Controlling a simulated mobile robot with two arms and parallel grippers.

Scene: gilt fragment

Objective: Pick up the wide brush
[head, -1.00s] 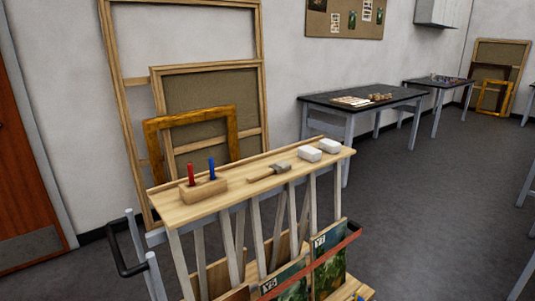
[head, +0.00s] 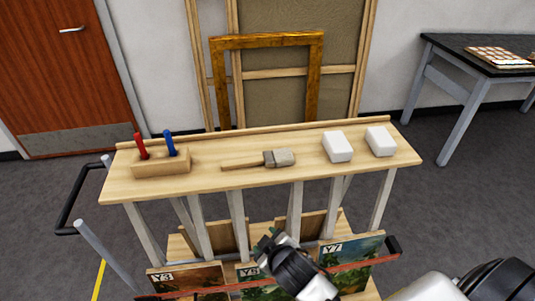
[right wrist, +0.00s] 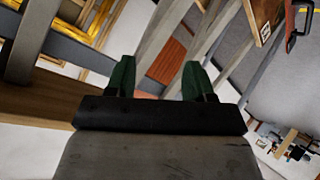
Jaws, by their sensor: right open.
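The wide brush (head: 262,160) lies flat on the wooden shelf top (head: 225,180) of a cart in the head view, its wooden handle to the left and its grey bristle end to the right. My right gripper (head: 268,240) is in front of the cart, lower than the shelf top and apart from the brush. In the right wrist view its two green fingers (right wrist: 156,80) are spread with nothing between them. The brush cannot be made out in that view. My left gripper is not in view.
A wooden block (head: 160,164) holding a red and a blue tool stands left of the brush. Two white blocks (head: 337,147) (head: 380,141) lie to its right. A raised lip runs along the shelf's back. Below, painted panels (head: 350,255) stand behind a red strap.

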